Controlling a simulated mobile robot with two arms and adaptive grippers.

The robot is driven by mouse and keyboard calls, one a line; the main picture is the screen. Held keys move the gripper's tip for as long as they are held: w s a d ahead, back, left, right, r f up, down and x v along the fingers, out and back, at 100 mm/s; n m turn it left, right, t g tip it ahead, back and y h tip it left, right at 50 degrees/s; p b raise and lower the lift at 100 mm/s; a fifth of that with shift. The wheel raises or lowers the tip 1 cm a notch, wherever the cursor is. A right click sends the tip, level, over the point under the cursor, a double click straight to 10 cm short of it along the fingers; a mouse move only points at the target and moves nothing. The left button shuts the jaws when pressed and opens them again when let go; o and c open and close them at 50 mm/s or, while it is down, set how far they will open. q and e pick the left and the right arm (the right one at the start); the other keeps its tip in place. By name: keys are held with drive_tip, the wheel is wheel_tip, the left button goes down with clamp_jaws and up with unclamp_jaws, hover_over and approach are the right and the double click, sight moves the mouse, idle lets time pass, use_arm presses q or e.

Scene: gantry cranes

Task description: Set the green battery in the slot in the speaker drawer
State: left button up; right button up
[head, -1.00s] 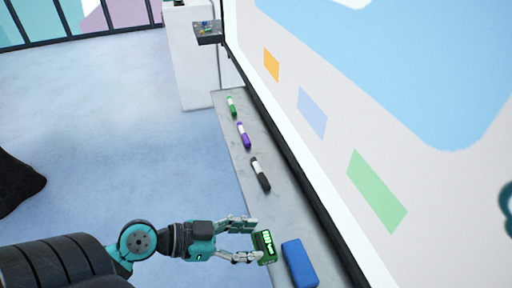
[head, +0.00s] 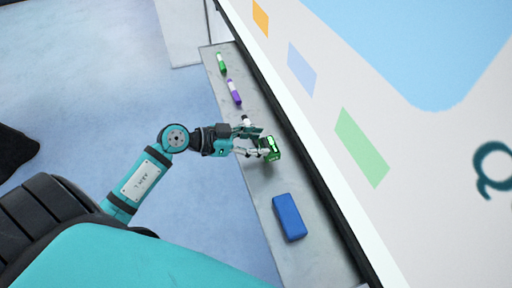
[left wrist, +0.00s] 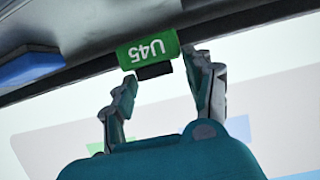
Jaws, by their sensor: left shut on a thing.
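The green battery (head: 271,148) is at the fingertips of my left gripper (head: 262,146), over the whiteboard's ledge. In the left wrist view the green battery (left wrist: 148,49), marked "U45", sits between the tips of the two fingers of my left gripper (left wrist: 160,75). A dark piece shows along its edge there. My left gripper is shut on it. The speaker drawer and its slot are in neither view. My right gripper is not in view.
The grey ledge (head: 262,211) bears a blue block (head: 289,217), a purple marker (head: 234,91) and a green marker (head: 222,63). My gripper partly hides a black marker. The whiteboard (head: 400,215) rises along the right. Open blue floor (head: 90,90) lies left.

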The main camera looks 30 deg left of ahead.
use_arm(q)
wheel_tip(320, 180, down, 2)
drive_tip(key=shift+f, duration=0.75)
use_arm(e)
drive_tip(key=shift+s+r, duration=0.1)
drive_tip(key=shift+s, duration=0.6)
use_arm(q)
drive_tip(key=o, duration=1.3)
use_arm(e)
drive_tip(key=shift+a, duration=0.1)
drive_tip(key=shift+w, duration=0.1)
use_arm(q)
drive_tip(key=shift+s, duration=0.1)
drive_tip(key=b+v, duration=0.1)
drive_tip(key=v, duration=1.1)
drive_tip(key=shift+b, duration=0.35)
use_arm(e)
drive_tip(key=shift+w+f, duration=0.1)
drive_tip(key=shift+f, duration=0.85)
